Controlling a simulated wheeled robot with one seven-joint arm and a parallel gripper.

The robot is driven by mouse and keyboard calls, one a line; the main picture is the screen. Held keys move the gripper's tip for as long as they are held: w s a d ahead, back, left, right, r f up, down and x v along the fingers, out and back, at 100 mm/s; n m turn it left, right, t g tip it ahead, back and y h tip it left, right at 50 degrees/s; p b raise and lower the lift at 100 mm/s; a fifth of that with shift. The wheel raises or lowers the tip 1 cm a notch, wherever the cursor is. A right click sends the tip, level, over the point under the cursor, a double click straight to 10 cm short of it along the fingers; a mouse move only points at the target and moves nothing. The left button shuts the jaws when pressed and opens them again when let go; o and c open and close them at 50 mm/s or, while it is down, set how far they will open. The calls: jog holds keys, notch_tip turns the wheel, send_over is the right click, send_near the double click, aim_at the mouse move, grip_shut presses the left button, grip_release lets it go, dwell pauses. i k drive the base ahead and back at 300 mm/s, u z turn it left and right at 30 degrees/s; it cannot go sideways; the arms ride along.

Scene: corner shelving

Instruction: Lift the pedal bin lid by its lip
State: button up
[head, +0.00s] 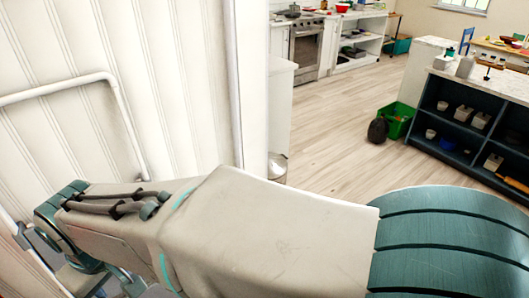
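A small grey metallic cylinder (277,168), which looks like the pedal bin, stands on the floor just past the white wall edge. Only its upper part shows; my arm hides the lower part and the wall edge is close on its left. Its lid lip and pedal cannot be made out, and I cannot tell whether the lid is shut. My arm stretches across the foreground from right to left, with its wrist joints at the lower left. My gripper's fingertips do not show.
A white panelled wall with a white pipe rail (70,88) stands close on the left, beside my wrist. A green crate (399,118) and a dark rounded object (377,130) sit near the dark shelf unit (455,125). The wooden floor (330,130) between is clear.

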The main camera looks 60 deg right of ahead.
aim_at(278, 164)
jog(key=z, duration=2.45)
jog(key=i, duration=0.45)
jog(key=z, duration=0.9)
jog(key=i, duration=1.55)
jog(key=u, duration=0.45)
jog(key=i, duration=1.45)
jog(key=u, duration=0.9)
